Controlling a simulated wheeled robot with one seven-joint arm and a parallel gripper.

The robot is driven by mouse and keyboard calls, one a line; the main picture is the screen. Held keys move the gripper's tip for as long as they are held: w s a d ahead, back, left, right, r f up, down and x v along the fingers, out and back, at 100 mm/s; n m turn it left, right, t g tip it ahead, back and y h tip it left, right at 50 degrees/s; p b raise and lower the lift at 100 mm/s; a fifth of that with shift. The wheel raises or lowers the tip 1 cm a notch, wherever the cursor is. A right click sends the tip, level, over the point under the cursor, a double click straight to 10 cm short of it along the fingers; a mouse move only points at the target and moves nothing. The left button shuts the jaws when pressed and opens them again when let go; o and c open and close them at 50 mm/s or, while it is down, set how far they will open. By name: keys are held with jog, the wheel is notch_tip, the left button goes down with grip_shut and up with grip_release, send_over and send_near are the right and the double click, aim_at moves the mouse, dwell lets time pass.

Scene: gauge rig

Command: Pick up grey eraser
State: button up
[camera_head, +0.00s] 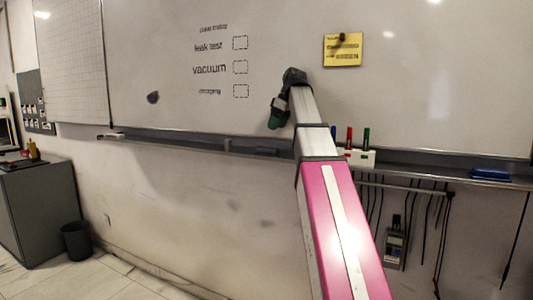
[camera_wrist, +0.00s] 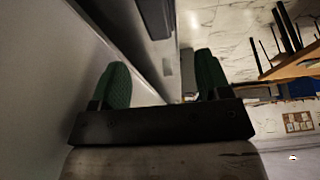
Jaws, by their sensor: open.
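My gripper (camera_head: 278,112) is in front of the whiteboard, above its tray, with green fingers pointing down. In the wrist view my gripper (camera_wrist: 162,82) has its two green fingers wide apart with nothing between them. A dark grey block (camera_head: 267,152), possibly the grey eraser, lies on the tray below the gripper. A smaller grey piece (camera_head: 227,144) is on the tray to its left. I cannot tell for certain which is the eraser. The wrist view shows a dark block (camera_wrist: 155,16) on the tray, beyond the fingers.
The tray (camera_head: 180,138) runs along the whiteboard (camera_head: 130,60). A white holder (camera_head: 359,158) with markers and a blue eraser (camera_head: 490,174) are to the right. Cables and a meter (camera_head: 394,245) hang below. A yellow note (camera_head: 342,50) is on the board.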

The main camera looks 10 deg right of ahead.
aim_at(268, 148)
jog(key=shift+w+x, duration=0.2)
jog(key=shift+x, duration=5)
jog(key=shift+d+f, duration=0.15)
jog(key=shift+f, duration=0.05)
jog(key=c, duration=0.8)
